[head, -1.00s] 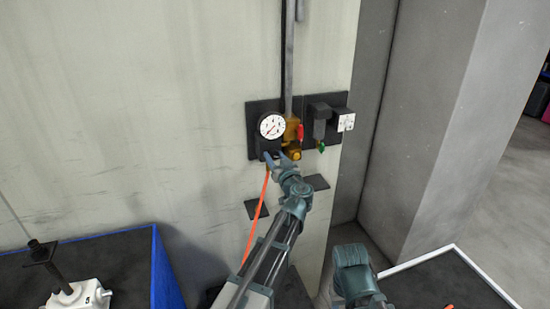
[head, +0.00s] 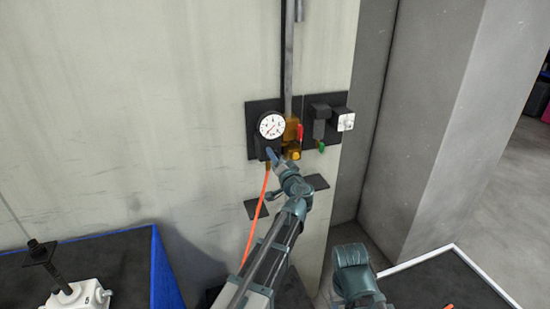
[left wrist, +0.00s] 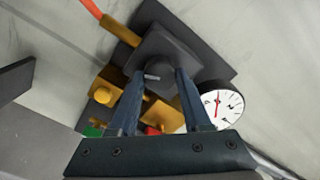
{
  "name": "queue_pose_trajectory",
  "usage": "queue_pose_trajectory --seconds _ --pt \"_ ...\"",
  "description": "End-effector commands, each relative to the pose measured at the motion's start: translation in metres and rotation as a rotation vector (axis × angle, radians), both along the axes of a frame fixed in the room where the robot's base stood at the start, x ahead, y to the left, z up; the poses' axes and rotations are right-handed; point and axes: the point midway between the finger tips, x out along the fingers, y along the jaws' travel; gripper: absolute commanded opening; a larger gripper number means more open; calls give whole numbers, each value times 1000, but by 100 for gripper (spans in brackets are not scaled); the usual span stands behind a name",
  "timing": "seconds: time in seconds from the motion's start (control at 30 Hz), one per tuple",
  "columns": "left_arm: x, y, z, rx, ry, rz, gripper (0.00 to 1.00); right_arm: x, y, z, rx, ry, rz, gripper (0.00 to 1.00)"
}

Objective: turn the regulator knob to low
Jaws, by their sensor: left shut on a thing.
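The regulator has a black body with a round white gauge (head: 271,126) on a dark wall plate. Its black square-looking knob (left wrist: 168,56) shows in the left wrist view, with a small silver mark between my fingers. My left gripper (left wrist: 160,76) is shut on the knob, one finger on each side. In the head view my left gripper (head: 271,155) is just below the gauge and hides most of the knob. The gauge also shows in the left wrist view (left wrist: 219,107), with a red needle. My right gripper is out of view.
An orange hose (head: 257,213) hangs from the regulator beside my left arm. Brass fittings (head: 291,133) with a red handle adjoin on the right, then a black unit (head: 321,125) with a green part. A white screw jack (head: 82,295) stands at lower left.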

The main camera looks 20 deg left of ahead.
Motion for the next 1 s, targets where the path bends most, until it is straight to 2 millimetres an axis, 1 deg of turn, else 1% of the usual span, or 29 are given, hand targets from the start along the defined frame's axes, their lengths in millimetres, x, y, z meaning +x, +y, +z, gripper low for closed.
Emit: queue_pose_trajectory --seconds 0.2,0.5,0.73,1.0 --pt "0 -1 -1 154 105 -1 0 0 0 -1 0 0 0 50" --pt "0 -1 -2 311 211 -1 0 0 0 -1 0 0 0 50" --pt "0 -1 -2 377 255 -1 0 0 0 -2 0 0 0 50" --pt "0 -1 -2 401 273 -1 0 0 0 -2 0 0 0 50"
